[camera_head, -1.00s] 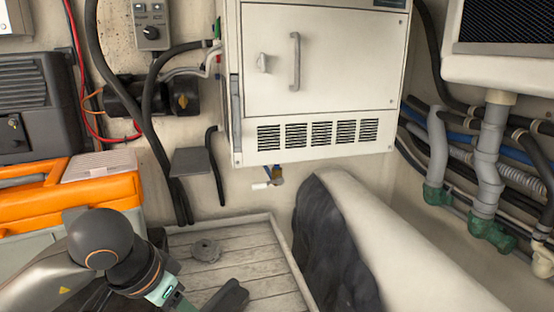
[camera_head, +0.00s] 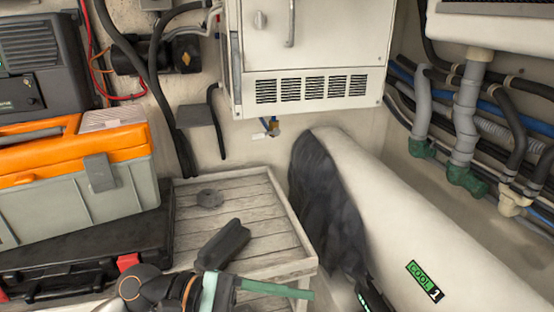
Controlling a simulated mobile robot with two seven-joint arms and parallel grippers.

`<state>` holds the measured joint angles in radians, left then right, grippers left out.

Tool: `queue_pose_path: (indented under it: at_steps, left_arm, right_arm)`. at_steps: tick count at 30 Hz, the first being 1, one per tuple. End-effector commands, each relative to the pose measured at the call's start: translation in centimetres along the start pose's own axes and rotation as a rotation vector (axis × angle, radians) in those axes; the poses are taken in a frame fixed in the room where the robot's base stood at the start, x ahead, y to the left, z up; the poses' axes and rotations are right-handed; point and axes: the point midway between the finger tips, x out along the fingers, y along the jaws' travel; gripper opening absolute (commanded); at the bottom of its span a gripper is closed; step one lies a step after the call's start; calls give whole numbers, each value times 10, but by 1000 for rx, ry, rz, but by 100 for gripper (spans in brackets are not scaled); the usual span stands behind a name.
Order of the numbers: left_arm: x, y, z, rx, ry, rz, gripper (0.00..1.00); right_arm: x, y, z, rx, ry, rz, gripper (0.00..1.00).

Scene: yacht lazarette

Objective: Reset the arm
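My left arm comes in at the bottom left, with a dark joint and a light wrist section. My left gripper (camera_head: 277,288) is low in the picture, in front of the wooden tray's near edge. Only a thin green strip like a finger shows at its end, and its opening cannot be made out. I see nothing held in it.
An orange-lidded toolbox (camera_head: 80,190) sits on a black case (camera_head: 150,240) at left. A white cylinder (camera_head: 410,215) fills the right; a white cabinet (camera_head: 310,50) hangs above.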

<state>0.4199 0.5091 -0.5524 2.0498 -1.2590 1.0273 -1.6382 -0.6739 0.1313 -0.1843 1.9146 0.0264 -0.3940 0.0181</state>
Motion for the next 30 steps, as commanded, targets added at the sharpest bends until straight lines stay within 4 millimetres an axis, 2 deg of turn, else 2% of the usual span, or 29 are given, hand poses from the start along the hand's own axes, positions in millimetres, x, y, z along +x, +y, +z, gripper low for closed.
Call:
queue_pose_path:
  at_steps: [1,2,5,8,9,11,13,15,17,18,20,21,24,27,29,30]
  left_arm:
    - [0,9,2,-228,-92,131,57]
    - [-3,16,2,-364,-147,205,57]
    - [-23,38,-14,-826,-343,446,57]
    - [-55,44,-52,-1292,-563,679,57]
    - [-70,40,-72,-1476,-660,774,57]
    - [-92,24,-107,-1746,-818,917,57]
    - [-114,-6,-146,-2026,-1012,1079,57]
    - [-132,-45,-179,-2256,-1207,1231,57]
    - [-142,-84,-203,-2421,-1381,1360,57]
    - [-148,-110,-216,2324,1387,-1337,57]
    - [-153,-151,-230,2100,1347,-1258,57]
    - [-155,-178,-237,1964,1320,-1215,57]
    - [-156,-235,-245,1680,1268,-1123,57]
    - [-154,-275,-246,1485,1233,-1061,57]
    - [-153,-287,-246,1422,1222,-1041,57]
    - [-153,-287,-246,1422,1222,-1041,57]
  right_arm:
    - [0,0,1,0,-1,0,100]
    - [0,0,1,0,-2,0,100]
    - [0,0,1,0,-2,0,100]
    - [-1,0,2,1,-3,0,100]
    - [-1,0,2,1,-4,0,100]
    - [-1,0,2,1,-5,0,100]
    - [-1,0,3,1,-5,0,100]
    - [-1,0,3,1,-5,0,100]
    - [-1,0,3,1,-5,0,100]
    - [-1,0,3,1,-5,0,100]
    - [-1,0,3,1,-5,0,100]
    - [-1,0,3,1,-6,0,100]
    - [-1,0,3,1,-6,0,100]
    - [-1,0,3,1,-6,0,100]
    - [-1,0,3,1,-6,0,100]
    - [-1,0,3,1,-6,0,100]
